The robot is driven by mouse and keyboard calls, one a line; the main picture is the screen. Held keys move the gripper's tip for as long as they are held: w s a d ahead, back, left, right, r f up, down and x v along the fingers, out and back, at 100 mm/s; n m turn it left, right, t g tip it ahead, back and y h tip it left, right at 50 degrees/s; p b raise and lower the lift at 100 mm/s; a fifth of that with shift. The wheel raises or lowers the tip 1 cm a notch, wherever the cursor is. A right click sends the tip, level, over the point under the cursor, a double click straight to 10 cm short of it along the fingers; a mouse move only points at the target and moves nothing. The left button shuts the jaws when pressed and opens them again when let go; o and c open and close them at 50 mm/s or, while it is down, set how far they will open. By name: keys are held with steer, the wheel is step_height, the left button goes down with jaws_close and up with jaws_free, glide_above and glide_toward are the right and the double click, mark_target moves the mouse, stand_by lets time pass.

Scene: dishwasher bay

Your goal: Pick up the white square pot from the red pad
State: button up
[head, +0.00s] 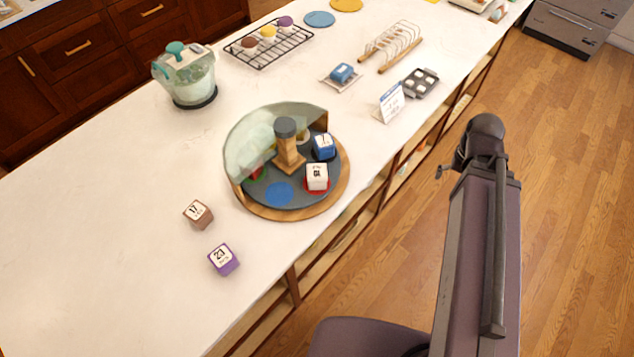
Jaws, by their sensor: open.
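The white square pot (317,176) has a dark-lettered label on top. It sits upright on the red pad (318,192), of which only a rim shows. The pad lies on the dark round turntable (300,199), at its right front. My gripper (456,163) appears at the far end of my arm, to the right of the turntable and past the counter's edge. It is open and empty, well apart from the pot, and its jaws are partly hidden.
A curved glass cover (249,142) and central post (287,145) stand behind the pot. A blue pot (323,146) stands close beside it. A blue pad (278,194) is bare. Brown (198,214) and purple (223,259) pots stand at the front left. A card (390,103) stands behind.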

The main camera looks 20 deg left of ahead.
step_height(320, 180, down, 2)
steer(key=shift+f+b, duration=0.15)
steer(key=shift+b, duration=0.55)
